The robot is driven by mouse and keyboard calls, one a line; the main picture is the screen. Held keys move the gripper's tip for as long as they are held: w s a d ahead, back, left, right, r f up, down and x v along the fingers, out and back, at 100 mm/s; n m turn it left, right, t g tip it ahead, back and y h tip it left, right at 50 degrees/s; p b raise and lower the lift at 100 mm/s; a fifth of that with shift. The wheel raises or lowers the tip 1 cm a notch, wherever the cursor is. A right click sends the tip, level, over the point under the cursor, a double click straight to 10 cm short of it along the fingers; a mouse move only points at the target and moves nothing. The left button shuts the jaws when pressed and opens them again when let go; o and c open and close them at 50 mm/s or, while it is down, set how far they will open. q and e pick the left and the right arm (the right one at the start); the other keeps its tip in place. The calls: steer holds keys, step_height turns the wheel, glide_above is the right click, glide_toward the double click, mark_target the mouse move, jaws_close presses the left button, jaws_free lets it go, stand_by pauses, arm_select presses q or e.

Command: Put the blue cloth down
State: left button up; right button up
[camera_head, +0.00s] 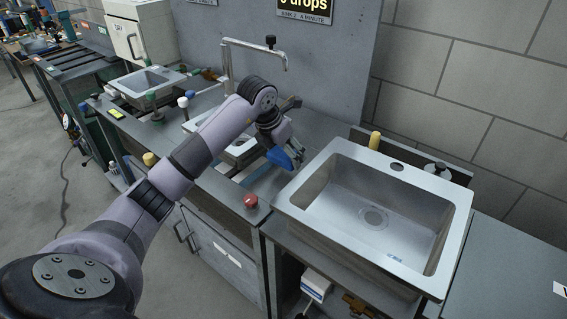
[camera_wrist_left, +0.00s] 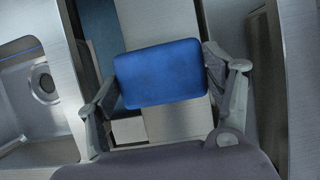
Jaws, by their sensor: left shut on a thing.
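My left gripper (camera_wrist_left: 165,85) is shut on the blue cloth (camera_wrist_left: 158,73), which looks like a small rounded rectangular pad between its two fingers in the left wrist view. In the head view the blue cloth (camera_head: 279,158) hangs below the left gripper (camera_head: 291,150), just left of the large steel sink. It appears to be above the bench; the exact gap under it is hard to tell. My right gripper is not in view.
A large steel sink (camera_head: 316,172) stands to the right, its rim near the gripper. A tall faucet (camera_head: 228,58) rises behind my arm. A red knob (camera_head: 250,201) sits on the bench front. A yellow-topped post (camera_head: 375,140) stands behind the sink.

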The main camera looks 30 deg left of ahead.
mark_target(280, 156)
arm_select(q)
steer(key=shift+f, duration=0.35)
step_height(280, 156, down, 4)
steer(key=shift+r, duration=0.1)
steer(key=o, duration=0.8)
steer(key=shift+c, duration=0.2)
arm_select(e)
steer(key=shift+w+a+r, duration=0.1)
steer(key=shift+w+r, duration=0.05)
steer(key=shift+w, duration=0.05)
arm_select(q)
steer(key=shift+r+p, duration=0.2)
steer(key=shift+p, duration=0.15)
steer(key=shift+s+a+r, duration=0.1)
steer(key=shift+s+r, duration=0.05)
steer(key=shift+r, duration=0.2)
steer(key=b+v, duration=0.1)
steer(key=v, duration=1)
steer(key=shift+b, duration=0.3)
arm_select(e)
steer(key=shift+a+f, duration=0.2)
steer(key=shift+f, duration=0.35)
